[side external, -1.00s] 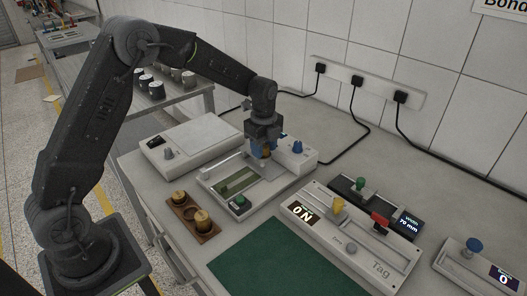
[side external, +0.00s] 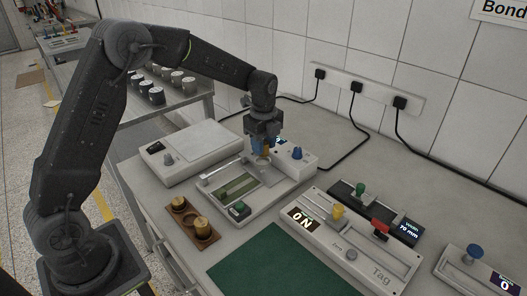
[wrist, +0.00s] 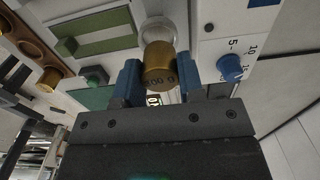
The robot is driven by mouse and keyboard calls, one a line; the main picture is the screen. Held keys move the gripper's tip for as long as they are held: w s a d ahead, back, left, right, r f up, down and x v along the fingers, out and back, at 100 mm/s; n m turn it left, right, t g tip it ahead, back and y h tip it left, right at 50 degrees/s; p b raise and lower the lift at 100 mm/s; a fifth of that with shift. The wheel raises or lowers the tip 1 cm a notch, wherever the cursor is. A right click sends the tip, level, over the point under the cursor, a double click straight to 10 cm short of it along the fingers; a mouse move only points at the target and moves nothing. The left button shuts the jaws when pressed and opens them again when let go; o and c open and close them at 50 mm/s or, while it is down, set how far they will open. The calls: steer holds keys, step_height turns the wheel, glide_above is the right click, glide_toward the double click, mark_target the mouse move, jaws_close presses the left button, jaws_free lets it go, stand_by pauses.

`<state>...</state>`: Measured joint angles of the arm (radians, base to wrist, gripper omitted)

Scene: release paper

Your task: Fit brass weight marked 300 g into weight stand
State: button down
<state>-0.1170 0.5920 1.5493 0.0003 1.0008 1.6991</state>
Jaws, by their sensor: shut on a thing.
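My gripper (wrist: 161,82) is shut on a brass weight (wrist: 160,66), with blue fingers on both sides of it. The weight's marking ends in "00 g"; its first digit is hard to read. The side view shows my gripper (side external: 264,151) over the back part of a white device, with the brass weight (side external: 265,150) upright between the fingers. In the wrist view a pale round part (wrist: 155,28) lies just beyond the weight; I cannot tell whether they touch. I cannot tell for certain which part is the weight stand.
A brown wooden holder (side external: 189,224) carries brass weights (side external: 201,227) at the front left. The white device has a blue knob (side external: 297,153) and a green button (side external: 240,208). A tag device (side external: 348,245) stands to the right, behind a green mat (side external: 275,262).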

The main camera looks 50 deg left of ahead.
steer(key=s+a+r, duration=0.6)
steer(key=a+r, duration=0.2)
steer(key=a, duration=0.1)
steer(key=n, duration=0.3)
glide_above(192, 221)
step_height(192, 221, down, 12)
steer(key=shift+f, duration=2.15)
steer(key=shift+f, duration=0.15)
steer(key=c, duration=0.7)
jaws_free()
steer(key=shift+c, duration=0.2)
